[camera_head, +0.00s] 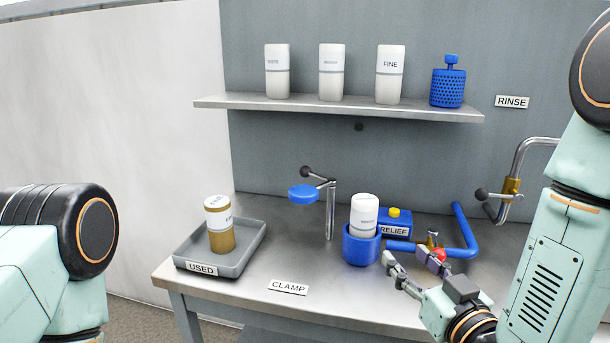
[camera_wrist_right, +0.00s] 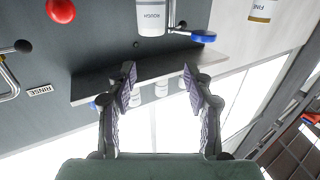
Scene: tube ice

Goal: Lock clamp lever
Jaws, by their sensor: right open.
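The clamp is a metal post (camera_head: 331,212) on the bench with a short arm, a blue pad (camera_head: 303,194) and a lever with a black knob (camera_head: 305,171). The pad hangs in the air left of the white cartridge (camera_head: 364,210), not over it. The cartridge stands upright in a blue cup (camera_head: 360,247). In the right wrist view the pad (camera_wrist_right: 203,37) and the cartridge (camera_wrist_right: 150,15) show at the top. My right gripper (camera_head: 411,257) is open and empty, right of the cup and apart from the lever. My left gripper is out of view.
A red knob (camera_head: 438,255) and blue pipe (camera_head: 464,232) sit close to my right gripper. The RELIEF box (camera_head: 396,229) is behind it. A grey USED tray (camera_head: 250,247) holds a brown cartridge (camera_head: 221,239). A shelf (camera_head: 330,106) hangs above. The bench front by the CLAMP label (camera_head: 288,287) is clear.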

